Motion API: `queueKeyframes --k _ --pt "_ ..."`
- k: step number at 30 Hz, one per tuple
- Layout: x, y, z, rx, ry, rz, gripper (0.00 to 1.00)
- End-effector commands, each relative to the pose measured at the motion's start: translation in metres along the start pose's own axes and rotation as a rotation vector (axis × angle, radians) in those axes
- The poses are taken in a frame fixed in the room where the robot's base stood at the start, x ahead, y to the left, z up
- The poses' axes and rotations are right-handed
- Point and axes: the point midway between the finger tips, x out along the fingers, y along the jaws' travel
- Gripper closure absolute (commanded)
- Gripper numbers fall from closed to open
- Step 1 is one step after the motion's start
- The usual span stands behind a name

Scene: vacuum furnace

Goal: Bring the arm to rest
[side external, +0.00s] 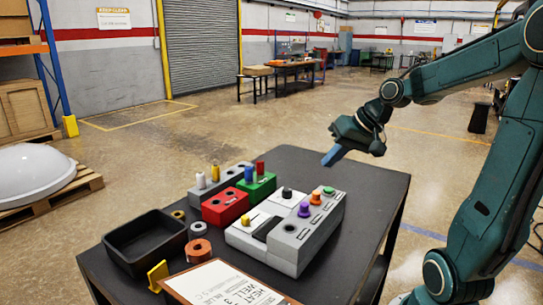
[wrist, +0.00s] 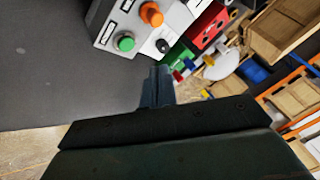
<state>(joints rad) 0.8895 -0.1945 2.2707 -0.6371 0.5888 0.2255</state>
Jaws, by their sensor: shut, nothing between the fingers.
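My gripper (side external: 333,156) is in the air above the back right part of the dark table (side external: 300,160) in the side external view. Its blue-grey fingers are together with nothing between them. In the wrist view the shut fingers (wrist: 158,82) show at the middle, with the table below them. The white and grey control panel (side external: 290,238) stands on the table, apart from the gripper. It bears a green button (side external: 328,190), an orange knob (side external: 316,198), a purple knob (side external: 304,210) and a black knob (side external: 287,192).
A black tray (side external: 145,240), tape rolls (side external: 198,250), a yellow piece (side external: 158,276) and a clipboard (side external: 225,284) lie towards the front left. The air around my gripper is clear.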

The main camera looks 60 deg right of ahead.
Motion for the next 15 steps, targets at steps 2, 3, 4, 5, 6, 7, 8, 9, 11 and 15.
queueKeyframes --k 2,3,4,5,6,7,8,9,11,15 --pt "-0.001 -0.011 0.009 -0.042 -0.012 0.009 1.0" --pt "-0.002 -0.016 0.014 -0.065 -0.019 0.014 1.0" --pt "-0.003 -0.02 0.018 -0.083 -0.023 0.02 1.0" --pt "-0.003 -0.024 0.022 -0.101 -0.028 0.025 1.0" --pt "-0.004 -0.029 0.028 -0.127 -0.036 0.033 1.0" --pt "-0.005 -0.034 0.033 -0.148 -0.042 0.038 1.0" --pt "-0.007 -0.037 0.038 -0.169 -0.046 0.043 1.0" --pt "-0.009 -0.042 0.044 -0.196 -0.052 0.051 1.0" --pt "-0.012 -0.049 0.055 -0.236 -0.061 0.061 1.0" --pt "-0.02 -0.06 0.078 -0.326 -0.077 0.081 1.0"
